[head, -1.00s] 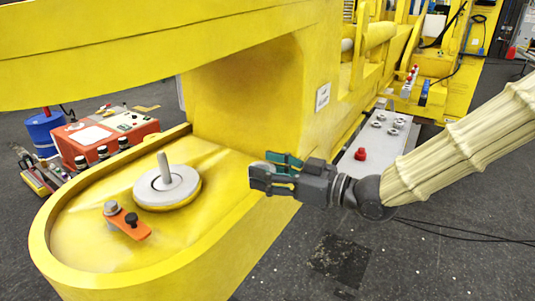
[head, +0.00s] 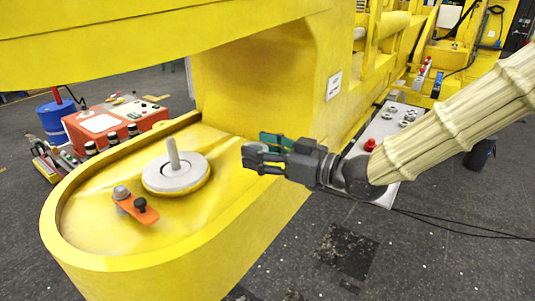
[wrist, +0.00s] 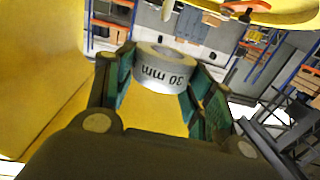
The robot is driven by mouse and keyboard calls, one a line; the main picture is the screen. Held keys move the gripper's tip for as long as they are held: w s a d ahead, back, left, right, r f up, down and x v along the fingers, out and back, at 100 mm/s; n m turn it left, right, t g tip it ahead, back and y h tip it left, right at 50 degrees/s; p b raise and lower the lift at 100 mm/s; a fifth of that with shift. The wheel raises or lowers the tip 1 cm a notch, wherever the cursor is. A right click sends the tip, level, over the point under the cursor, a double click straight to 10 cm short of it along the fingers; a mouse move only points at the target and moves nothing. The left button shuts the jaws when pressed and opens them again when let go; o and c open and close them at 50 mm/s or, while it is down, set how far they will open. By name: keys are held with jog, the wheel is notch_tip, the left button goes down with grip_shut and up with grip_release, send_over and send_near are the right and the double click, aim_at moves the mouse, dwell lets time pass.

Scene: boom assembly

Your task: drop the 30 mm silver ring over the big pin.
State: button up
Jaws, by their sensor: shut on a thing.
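The silver ring (wrist: 163,70), marked "30 mm", is between the two green-padded fingers of my gripper (wrist: 165,88) in the wrist view. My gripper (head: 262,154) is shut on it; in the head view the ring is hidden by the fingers. The big pin (head: 173,154) is a grey upright pin in the middle of a round grey disc (head: 160,182) on the yellow boom end. My gripper is to the right of the pin, apart from it, over the boom's right edge.
An orange lever (head: 142,211) and a bolt (head: 121,193) stand at the disc's front left. The boom's yellow side wall (head: 262,85) rises behind my gripper. A grey bench (head: 396,122) with several fittings and a red knob (head: 370,145) is to the right.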

jog(key=shift+b+x, duration=0.7)
jog(key=shift+x, duration=5.5)
jog(key=p, duration=0.1)
send_over(174, 142)
jog(key=shift+f, duration=0.1)
jog(key=shift+f+b, duration=1.2)
jog(key=shift+f, duration=0.45)
jog(key=o, duration=1.4)
jog(key=shift+f, duration=0.1)
jog(key=v, duration=1.2)
